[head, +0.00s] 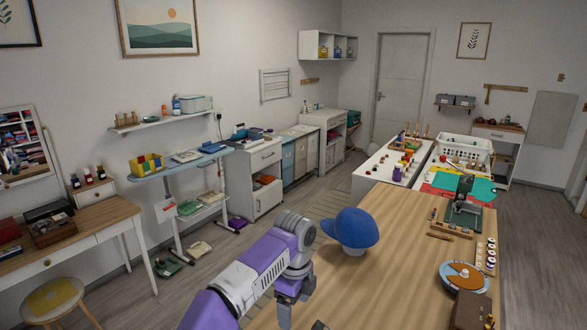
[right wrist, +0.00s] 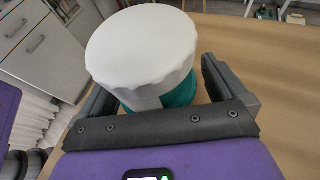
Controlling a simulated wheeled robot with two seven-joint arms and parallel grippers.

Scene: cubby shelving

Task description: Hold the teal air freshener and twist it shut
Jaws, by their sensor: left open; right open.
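The teal air freshener shows in the right wrist view, with a broad white ribbed-edge top (right wrist: 142,48) and a teal lower part (right wrist: 182,92). My right gripper (right wrist: 155,82) is open, with one finger on either side of it; the white top hides part of the left finger. I cannot tell whether the fingers touch it. The air freshener cannot be made out in the head view. My left gripper (head: 291,306) is open at the bottom of the head view, pointing down near the table's left edge, and appears empty. Its fingertips are partly cut off.
A blue cap on a white stand (head: 350,229) sits on the wooden table (head: 400,250) beyond my left gripper. A round orange-and-blue dish (head: 464,278) and a brown box (head: 470,311) are at the right. The table's middle is clear.

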